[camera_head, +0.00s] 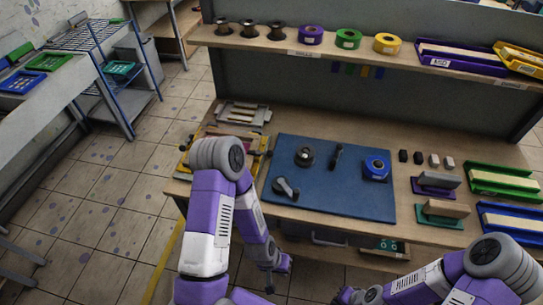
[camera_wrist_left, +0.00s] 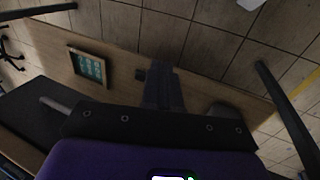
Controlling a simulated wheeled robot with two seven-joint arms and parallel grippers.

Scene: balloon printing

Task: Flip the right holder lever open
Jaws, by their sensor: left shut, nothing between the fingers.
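A printing fixture with grey metal plates (camera_head: 243,114) and yellow side parts stands at the left end of the workbench. My left arm covers its near part in the head view, and I cannot make out the right holder lever. My left gripper (camera_head: 275,279) hangs low in front of the bench's front edge, well apart from the fixture. In the left wrist view its dark fingers (camera_wrist_left: 163,90) are together, with nothing between them. My right gripper (camera_head: 347,296) is at the bottom edge of the head view, partly cut off, its fingers unclear.
A blue mat (camera_head: 330,200) on the bench carries a black round part, a dark tool, a blue tape roll (camera_head: 376,167) and a grey-handled item. Stamps and green and blue trays (camera_head: 503,181) stand at right. A shelf (camera_head: 350,52) with spools and tape runs above.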

